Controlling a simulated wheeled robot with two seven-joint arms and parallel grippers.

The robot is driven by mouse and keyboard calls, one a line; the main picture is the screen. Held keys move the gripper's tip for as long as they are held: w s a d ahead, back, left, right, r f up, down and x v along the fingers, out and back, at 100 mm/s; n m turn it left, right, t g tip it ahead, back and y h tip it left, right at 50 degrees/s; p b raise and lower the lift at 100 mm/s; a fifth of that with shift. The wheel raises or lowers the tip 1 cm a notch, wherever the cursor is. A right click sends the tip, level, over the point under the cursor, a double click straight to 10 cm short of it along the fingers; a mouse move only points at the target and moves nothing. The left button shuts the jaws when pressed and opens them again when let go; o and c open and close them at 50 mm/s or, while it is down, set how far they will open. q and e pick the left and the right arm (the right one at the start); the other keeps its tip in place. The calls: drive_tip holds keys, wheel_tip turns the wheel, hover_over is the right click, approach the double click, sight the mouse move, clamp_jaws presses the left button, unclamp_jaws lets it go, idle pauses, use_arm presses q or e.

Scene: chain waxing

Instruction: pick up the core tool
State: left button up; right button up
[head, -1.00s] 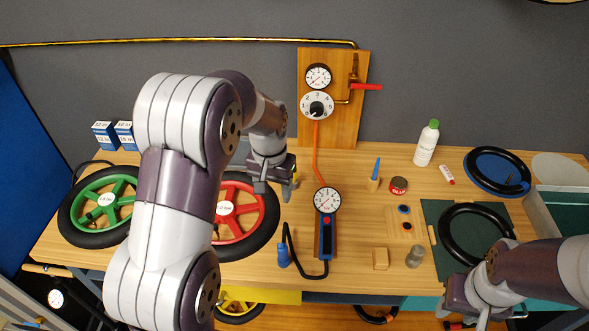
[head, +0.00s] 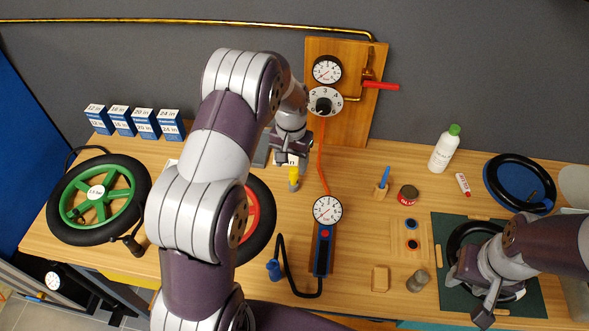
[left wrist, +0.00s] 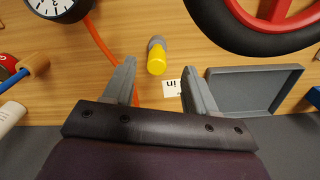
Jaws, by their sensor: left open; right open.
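A small tool with a yellow handle and a grey end, which looks like the core tool (head: 294,181), stands or lies on the bench just in front of my left gripper (head: 290,158). In the left wrist view the core tool (left wrist: 156,60) shows ahead of and between the two spread fingers of my left gripper (left wrist: 160,78), with nothing held. It appears clear of both fingers. My right gripper (head: 502,300) is open over the green mat (head: 443,275) at the right, apart from the core tool.
A grey tray (left wrist: 260,88) and a white label (left wrist: 172,88) lie by the left fingers. The red wheel (left wrist: 275,12) is close by. The gauge (head: 327,210) with its hose is right of the core tool. Blue boxes (head: 121,121) stand at the back left.

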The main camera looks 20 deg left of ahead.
sight(294, 169)
use_arm(q)
drive_tip(key=f+p, duration=0.1)
drive_tip(key=f, duration=0.3)
drive_tip(key=f+p, duration=0.1)
drive_tip(key=f, duration=0.1)
drive_tip(key=shift+w+d+f+p, duration=0.15)
drive_tip(key=shift+w+p, duration=0.1)
drive_tip(key=shift+p, duration=0.1)
drive_tip(key=shift+f, duration=0.25)
clamp_jaws()
drive_tip(key=shift+r, duration=0.1)
